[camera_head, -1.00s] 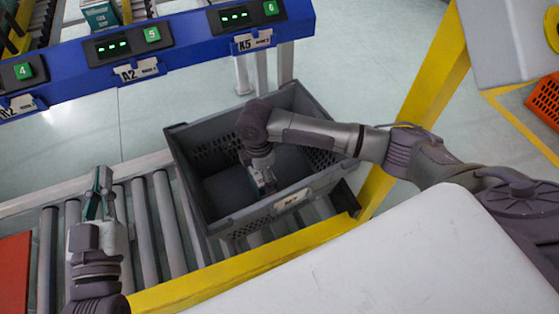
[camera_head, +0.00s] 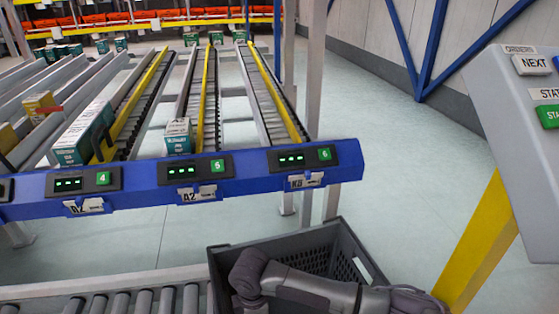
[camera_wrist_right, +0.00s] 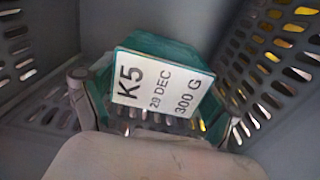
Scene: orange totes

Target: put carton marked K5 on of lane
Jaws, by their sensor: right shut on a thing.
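The carton marked K5 (camera_wrist_right: 163,82) shows in the right wrist view, green with a white label reading K5, 29 DEC, 300 G. My right gripper (camera_wrist_right: 152,105) is shut on it, one finger on each side. The carton is inside the grey tote (camera_head: 228,262). In the head view my right arm reaches into this tote; the gripper and carton are out of sight there. The rightmost lane (camera_head: 262,95) looks empty near its front. Its label (camera_head: 306,181) seems to read K5, though small. My left gripper is not in view.
A blue front rail (camera_head: 240,186) with lit displays runs across the lane ends, beyond the tote. A green-white carton (camera_head: 178,136) stands in the neighbouring lane. Rollers (camera_head: 140,302) lie left of the tote. A yellow post (camera_head: 478,240) and a button panel (camera_head: 525,120) stand right.

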